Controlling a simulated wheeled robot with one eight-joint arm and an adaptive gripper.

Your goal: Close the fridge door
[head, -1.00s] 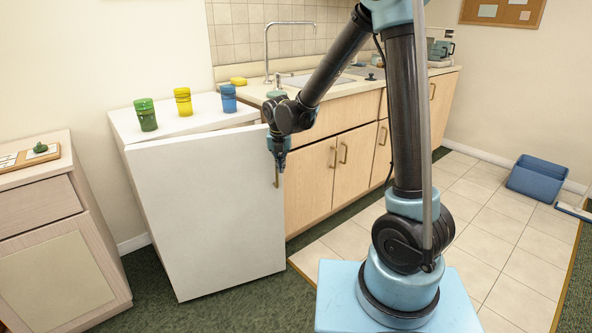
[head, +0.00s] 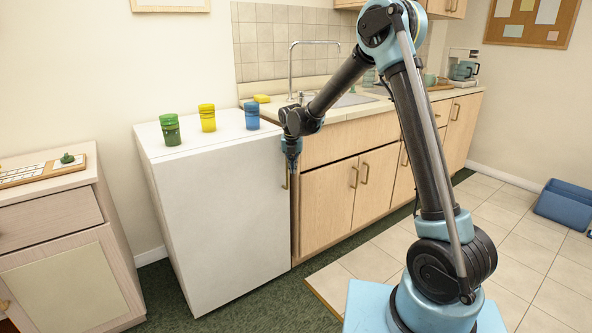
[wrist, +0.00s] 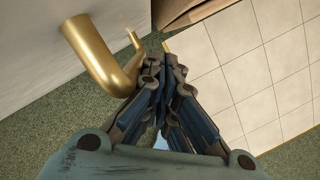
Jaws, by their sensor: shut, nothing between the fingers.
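The white fridge (head: 160,148) stands against the wall at the left of the counter. Its door (head: 225,220) lies flush along the front of the body, with no gap that I can see. The brass handle (head: 287,180) is at the door's right edge and shows large in the wrist view (wrist: 100,55). My gripper (head: 292,168) is shut and empty, pointing down beside the handle. In the wrist view its closed fingers (wrist: 164,62) are just right of the handle; I cannot tell whether they touch it.
Green (head: 170,130), yellow (head: 207,118) and blue (head: 252,116) cups stand upright on the fridge. A wooden cabinet (head: 60,250) is at the left and the sink counter (head: 330,195) at the right. A blue bin (head: 565,205) sits on the tiles. Carpet in front of the fridge is clear.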

